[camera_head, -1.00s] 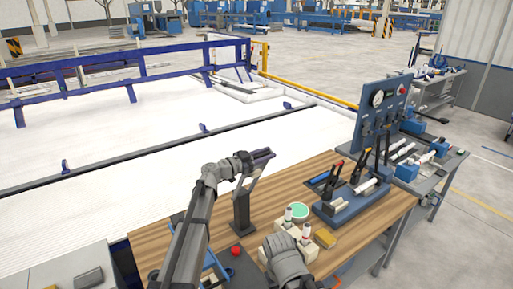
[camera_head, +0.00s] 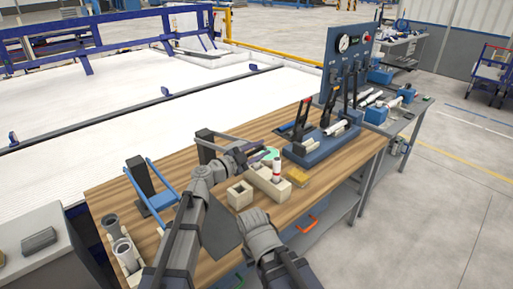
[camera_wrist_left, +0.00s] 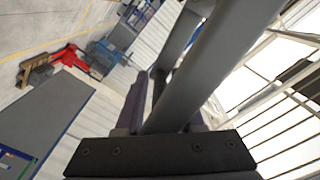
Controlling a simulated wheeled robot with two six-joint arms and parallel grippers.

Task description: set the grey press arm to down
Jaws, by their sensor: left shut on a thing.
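The grey press arm (camera_head: 226,136) runs from the top of the dark press post (camera_head: 205,152) to the right, close to level, over the wooden table. My left gripper (camera_head: 264,156) is at its far right end, low over the table beside the green disc. In the left wrist view a thick grey bar, the press arm (camera_wrist_left: 195,75), passes between the purple fingers, and the gripper is shut on it. The exact contact is hidden in the head view. Part of my right arm shows at the bottom, but its gripper is out of view.
A beige block (camera_head: 268,183) with a red-and-white piece and a square hollow block (camera_head: 240,195) stand close to my left gripper. A blue frame (camera_head: 150,193) and grey cups (camera_head: 122,250) are left.

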